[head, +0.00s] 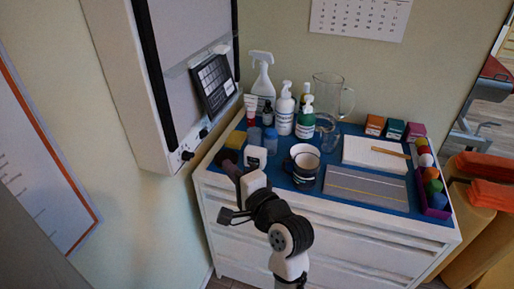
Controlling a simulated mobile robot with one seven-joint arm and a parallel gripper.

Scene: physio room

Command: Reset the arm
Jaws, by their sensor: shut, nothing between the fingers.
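My arm rises from the bottom centre of the head view in front of the white cabinet. My gripper (229,165) is at the arm's far end, small and dark, over the cabinet's front left corner. It is shut and holds nothing. A dark block and a yellow block (236,139) show just behind it, and I cannot tell how close it is to them. The arm hides part of the cabinet front and top edge.
A wall unit (165,80) stands close on the left.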

